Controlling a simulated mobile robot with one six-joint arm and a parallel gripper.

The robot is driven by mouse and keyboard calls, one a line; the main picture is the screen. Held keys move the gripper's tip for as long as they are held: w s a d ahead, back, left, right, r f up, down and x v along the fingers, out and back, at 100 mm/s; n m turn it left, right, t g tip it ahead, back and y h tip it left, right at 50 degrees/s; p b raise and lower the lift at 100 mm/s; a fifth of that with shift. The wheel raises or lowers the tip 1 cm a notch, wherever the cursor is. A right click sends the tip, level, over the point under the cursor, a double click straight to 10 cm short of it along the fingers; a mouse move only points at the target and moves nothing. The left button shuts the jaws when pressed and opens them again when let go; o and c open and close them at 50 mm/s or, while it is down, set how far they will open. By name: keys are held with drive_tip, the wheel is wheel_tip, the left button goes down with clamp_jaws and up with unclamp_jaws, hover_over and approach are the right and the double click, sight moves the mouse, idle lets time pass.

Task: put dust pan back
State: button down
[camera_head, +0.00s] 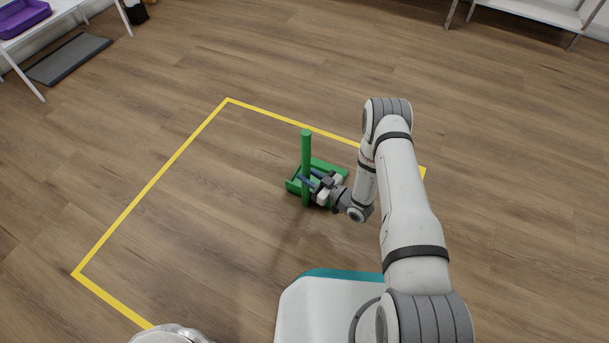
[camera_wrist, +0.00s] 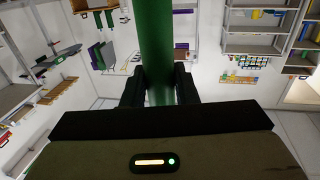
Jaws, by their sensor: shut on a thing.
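The green dust pan (camera_head: 299,187) is on or just above the wooden floor inside the yellow outline, with its handle standing upright. I cannot tell if its base touches the floor. My gripper (camera_head: 309,181) reaches in from the right and is shut on the handle, low down near the pan. In the wrist view the green handle (camera_wrist: 157,45) runs up between the two dark fingers of my gripper (camera_wrist: 160,88). Part of the pan is hidden behind my gripper.
A yellow line (camera_head: 150,187) marks an area on the floor, which is otherwise clear. A white table with a purple tray (camera_head: 22,17) and a grey mat (camera_head: 68,59) are at the upper left. A white shelf (camera_head: 540,12) stands at the upper right. Wall shelves (camera_wrist: 262,45) show in the wrist view.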

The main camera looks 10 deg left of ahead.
drive_tip(key=c, duration=1.1)
unclamp_jaws()
drive_tip(key=shift+f, duration=0.1)
drive_tip(key=shift+c, duration=0.2)
